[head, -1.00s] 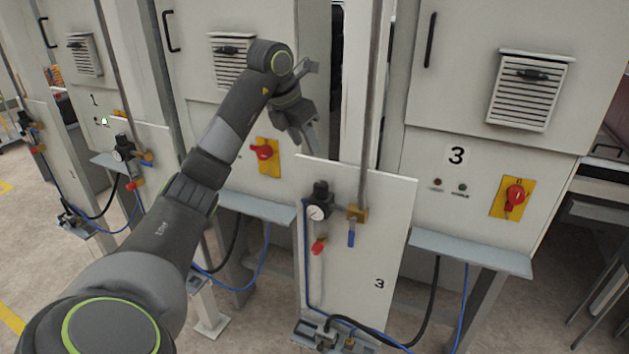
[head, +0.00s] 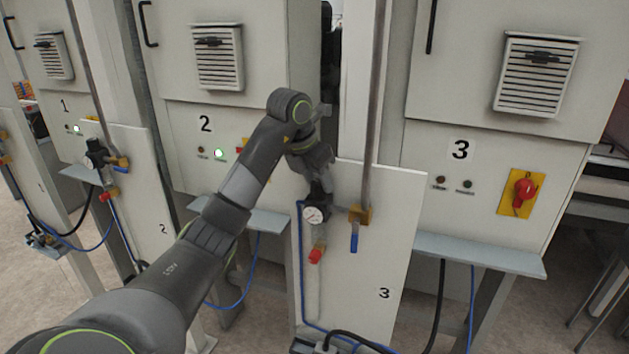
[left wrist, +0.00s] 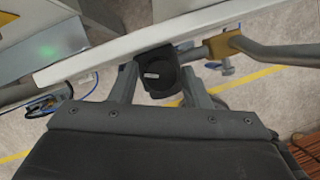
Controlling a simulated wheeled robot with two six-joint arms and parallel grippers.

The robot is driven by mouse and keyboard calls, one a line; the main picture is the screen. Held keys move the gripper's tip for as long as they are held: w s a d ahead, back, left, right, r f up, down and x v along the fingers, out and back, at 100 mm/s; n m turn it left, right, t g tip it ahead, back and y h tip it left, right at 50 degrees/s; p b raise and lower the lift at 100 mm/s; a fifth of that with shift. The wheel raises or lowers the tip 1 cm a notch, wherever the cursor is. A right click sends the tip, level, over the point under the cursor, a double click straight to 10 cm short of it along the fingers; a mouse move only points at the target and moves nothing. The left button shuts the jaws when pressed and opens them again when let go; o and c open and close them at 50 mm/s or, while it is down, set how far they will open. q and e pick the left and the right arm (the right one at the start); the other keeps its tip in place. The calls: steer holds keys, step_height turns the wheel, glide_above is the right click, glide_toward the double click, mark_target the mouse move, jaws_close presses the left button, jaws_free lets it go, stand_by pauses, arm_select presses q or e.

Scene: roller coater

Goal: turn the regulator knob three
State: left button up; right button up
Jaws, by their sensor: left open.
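The black regulator knob three (head: 319,198) is on top of the regulator on the small white panel marked 3, just above a round white gauge (head: 313,215). My left gripper (head: 322,188) is over the knob from above and is open. In the left wrist view the knob (left wrist: 160,74) sits between the two fingers (left wrist: 159,82), with a small gap visible beside at least the left finger. Whether the right finger touches it I cannot tell. The fingers partly hide the knob in the head view. My right gripper is not in view.
A brass fitting with a blue lever (head: 354,241) is right of the regulator, beside a vertical pipe (head: 374,110). A red valve handle (head: 316,256) hangs below the gauge. Cabinet 3 (head: 480,60) with a red rotary switch (head: 524,190) stands behind at right.

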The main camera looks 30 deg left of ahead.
arm_select(q)
steer(key=shift+d+r, duration=0.1)
steer(key=shift+d, duration=0.05)
steer(key=c, duration=0.7)
steer(key=shift+n, duration=0.4)
